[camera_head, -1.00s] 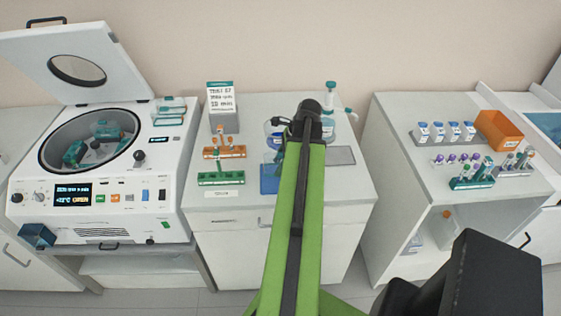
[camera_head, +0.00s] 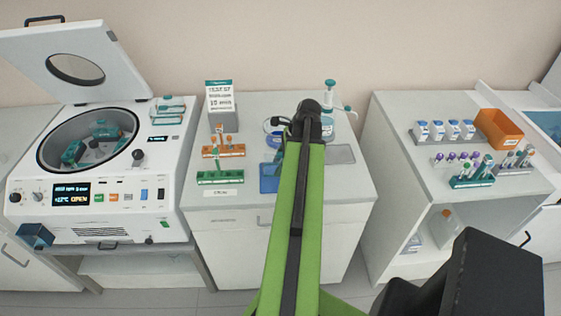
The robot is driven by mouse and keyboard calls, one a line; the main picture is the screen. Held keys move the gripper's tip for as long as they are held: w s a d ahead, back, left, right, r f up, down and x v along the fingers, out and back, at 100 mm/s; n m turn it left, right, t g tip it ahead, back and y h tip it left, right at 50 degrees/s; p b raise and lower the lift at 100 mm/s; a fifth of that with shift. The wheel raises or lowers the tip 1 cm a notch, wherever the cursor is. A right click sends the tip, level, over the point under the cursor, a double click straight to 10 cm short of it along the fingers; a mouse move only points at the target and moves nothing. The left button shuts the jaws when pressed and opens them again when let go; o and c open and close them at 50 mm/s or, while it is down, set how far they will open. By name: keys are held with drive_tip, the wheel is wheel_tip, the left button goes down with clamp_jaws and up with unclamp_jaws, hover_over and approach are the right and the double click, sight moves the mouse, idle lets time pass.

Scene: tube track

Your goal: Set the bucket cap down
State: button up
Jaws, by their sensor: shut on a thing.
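My gripper (camera_head: 283,122) shows only as a small dark part at the far end of my green arm, over the middle bench. The jaws and the bucket cap between them are mostly hidden behind the arm, so I cannot see the cap's tilt or whether it touches the bench. Clear and teal pieces that look like other caps (camera_head: 168,104) lie on the centrifuge's top right. A blue mat or tray (camera_head: 269,178) lies just left of the arm. A grey flat pad (camera_head: 341,154) lies to its right and looks bare.
The centrifuge (camera_head: 155,205) stands open at left, with teal buckets inside. The right bench holds racks and an orange bin (camera_head: 498,129).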

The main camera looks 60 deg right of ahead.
drive_tip(key=shift+f+b, duration=0.4)
drive_tip(key=shift+f, duration=0.05)
drive_tip(key=shift+f, duration=0.15)
drive_tip(key=shift+f+b, duration=0.4)
drive_tip(key=shift+b, duration=0.15)
drive_tip(key=shift+f, duration=0.25)
drive_tip(key=shift+f+b, duration=0.4)
drive_tip(key=shift+b, duration=0.25)
drive_tip(key=o, duration=1.4)
